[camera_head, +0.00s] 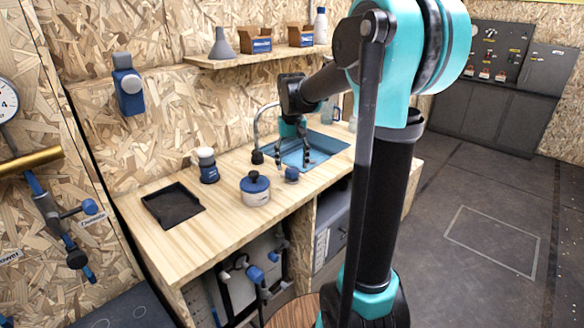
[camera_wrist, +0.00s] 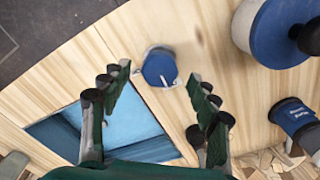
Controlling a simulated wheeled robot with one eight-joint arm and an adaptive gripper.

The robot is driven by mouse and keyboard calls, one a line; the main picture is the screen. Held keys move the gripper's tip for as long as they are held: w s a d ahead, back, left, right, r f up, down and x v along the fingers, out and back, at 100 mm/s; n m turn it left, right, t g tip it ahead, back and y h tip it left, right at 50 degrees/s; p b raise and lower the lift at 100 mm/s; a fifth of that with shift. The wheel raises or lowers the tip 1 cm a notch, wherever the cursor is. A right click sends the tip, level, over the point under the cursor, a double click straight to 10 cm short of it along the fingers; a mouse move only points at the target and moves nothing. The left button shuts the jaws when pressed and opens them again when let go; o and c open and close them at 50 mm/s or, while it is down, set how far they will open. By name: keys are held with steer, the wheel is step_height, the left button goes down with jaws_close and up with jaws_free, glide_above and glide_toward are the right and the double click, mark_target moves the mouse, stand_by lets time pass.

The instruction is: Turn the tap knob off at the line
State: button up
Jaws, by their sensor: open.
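The tap knob (camera_head: 291,174) is a small blue round knob on the wooden counter, in front of the blue sink. In the wrist view the knob (camera_wrist: 158,67) has a pale pointer line on its top at the lower edge, and a small light mark beside it. My gripper (camera_head: 293,161) is open above the knob. In the wrist view its fingers (camera_wrist: 157,82) are spread to either side of the knob, apart from it. A curved grey tap spout (camera_head: 258,122) rises from a dark base beside the sink.
The blue sink (camera_head: 328,146) lies just behind the knob. A white pot with a blue lid (camera_head: 256,190) stands close to the left. A blue and white jar (camera_head: 207,166) and black tray (camera_head: 172,207) are farther left. A shelf (camera_head: 240,60) hangs above.

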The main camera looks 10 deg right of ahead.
steer(key=shift+f, duration=1)
